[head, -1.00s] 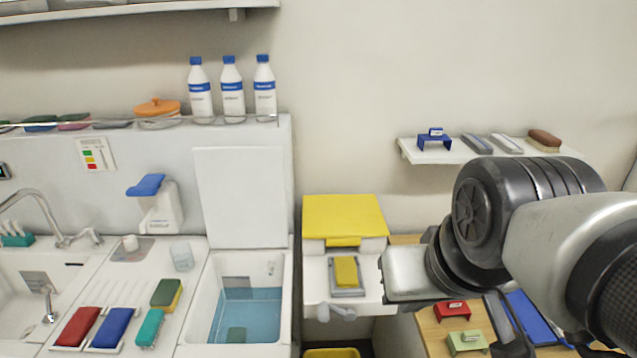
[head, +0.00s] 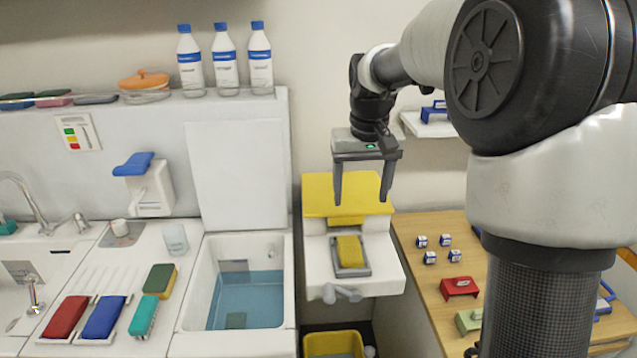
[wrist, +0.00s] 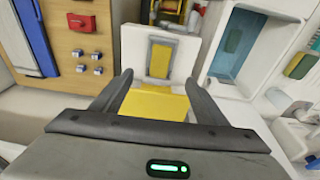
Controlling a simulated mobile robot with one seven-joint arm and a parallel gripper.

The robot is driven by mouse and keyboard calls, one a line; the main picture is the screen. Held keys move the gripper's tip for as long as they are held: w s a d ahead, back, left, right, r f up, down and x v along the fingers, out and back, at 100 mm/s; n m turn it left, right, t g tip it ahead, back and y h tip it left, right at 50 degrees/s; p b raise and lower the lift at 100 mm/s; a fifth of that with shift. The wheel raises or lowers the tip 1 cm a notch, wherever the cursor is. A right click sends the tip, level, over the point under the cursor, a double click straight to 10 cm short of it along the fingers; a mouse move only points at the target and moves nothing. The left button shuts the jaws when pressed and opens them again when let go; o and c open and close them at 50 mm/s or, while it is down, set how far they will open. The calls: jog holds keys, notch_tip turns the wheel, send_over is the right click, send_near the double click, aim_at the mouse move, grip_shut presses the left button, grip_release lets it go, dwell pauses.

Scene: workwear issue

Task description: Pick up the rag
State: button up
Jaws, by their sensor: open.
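A small yellow block-shaped piece, probably the rag (head: 349,250), lies in a grey tray (head: 366,270) on a white unit with a yellow lid (head: 345,190). It also shows in the wrist view (wrist: 159,60), top middle. My gripper (head: 361,202) is open and empty, fingers pointing down, in front of the yellow lid and above the tray. In the wrist view the fingertips (wrist: 159,80) stand either side of the yellow area, apart from the piece. I cannot tell for sure whether the piece is cloth or sponge.
A water basin (head: 245,300) with a raised lid stands left of the unit. Red (head: 65,317) and blue (head: 104,317) pads lie on the counter. A wooden table (head: 425,260) with small blocks and a red stand (head: 459,287) is at right. A yellow bin (head: 333,342) sits below.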

send_near(350, 248)
notch_tip(350, 248, down, 2)
jog(key=shift+f+b, duration=0.15)
jog(key=shift+b, duration=0.15)
jog(key=shift+w+f, duration=0.25)
jog(key=shift+f, duration=0.75)
jog(key=shift+w+f, duration=0.25)
jog(key=shift+f, duration=0.7)
jog(key=shift+w+f, duration=0.25)
jog(key=shift+f, duration=0.75)
jog(key=c, duration=1.2)
